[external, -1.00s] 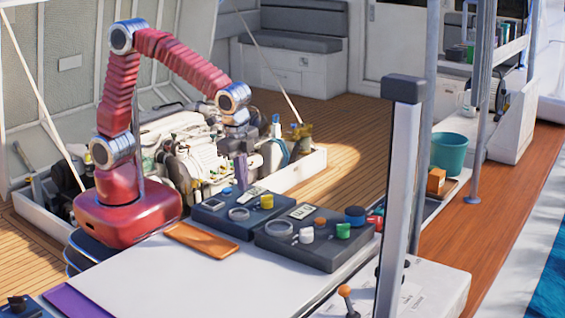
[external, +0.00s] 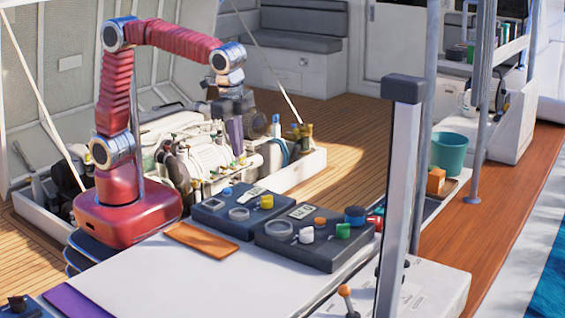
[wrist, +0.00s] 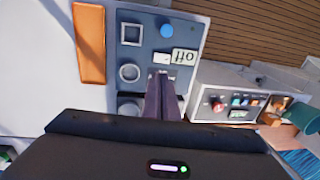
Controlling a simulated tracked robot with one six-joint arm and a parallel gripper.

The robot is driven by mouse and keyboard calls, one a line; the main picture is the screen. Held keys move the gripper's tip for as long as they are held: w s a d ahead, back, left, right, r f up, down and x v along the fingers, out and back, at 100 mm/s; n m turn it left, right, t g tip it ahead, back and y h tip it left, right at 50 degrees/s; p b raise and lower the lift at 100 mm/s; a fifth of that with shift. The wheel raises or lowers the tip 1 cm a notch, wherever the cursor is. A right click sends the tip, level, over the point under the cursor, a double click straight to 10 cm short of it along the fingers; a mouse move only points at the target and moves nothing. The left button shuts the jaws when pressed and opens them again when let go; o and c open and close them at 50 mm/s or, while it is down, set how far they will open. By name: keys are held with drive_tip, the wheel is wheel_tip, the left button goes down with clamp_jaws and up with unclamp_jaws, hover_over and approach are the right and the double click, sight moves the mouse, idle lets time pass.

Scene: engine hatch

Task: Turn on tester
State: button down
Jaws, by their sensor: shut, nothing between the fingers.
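Two dark box panels lie side by side on the white table, the left one (external: 226,222) and the right one (external: 318,258). Which is the tester I cannot tell. The left panel has a blue button (wrist: 166,30), a pale square (wrist: 131,34), a ring (wrist: 130,72) and a card reading "Off" (wrist: 184,56), upside down in the wrist view. A yellow knob (external: 266,202) is on it. The right panel has a display (external: 301,212) and white, orange, green and blue controls. My gripper (external: 235,142) is shut and empty, raised above the left panel; its fingertips (wrist: 162,76) hide part of it in the wrist view.
An orange tray (external: 200,241) lies beside the left panel. The engine (external: 200,155) stands in the hatch behind. A post (external: 402,180) rises at the right. A teal bucket (external: 449,152) and an orange box (external: 436,181) are beyond it. The front table is mostly clear.

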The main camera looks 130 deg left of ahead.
sight(248, 195)
drive_tip(key=shift+a, duration=0.7)
drive_tip(key=f, duration=0.4)
drive_tip(key=a+f, duration=0.1)
drive_tip(key=f, duration=0.4)
drive_tip(key=a+f, duration=0.1)
drive_tip(key=f, duration=0.3)
drive_tip(key=shift+a+f, duration=0.1)
drive_tip(key=shift+f, duration=0.25)
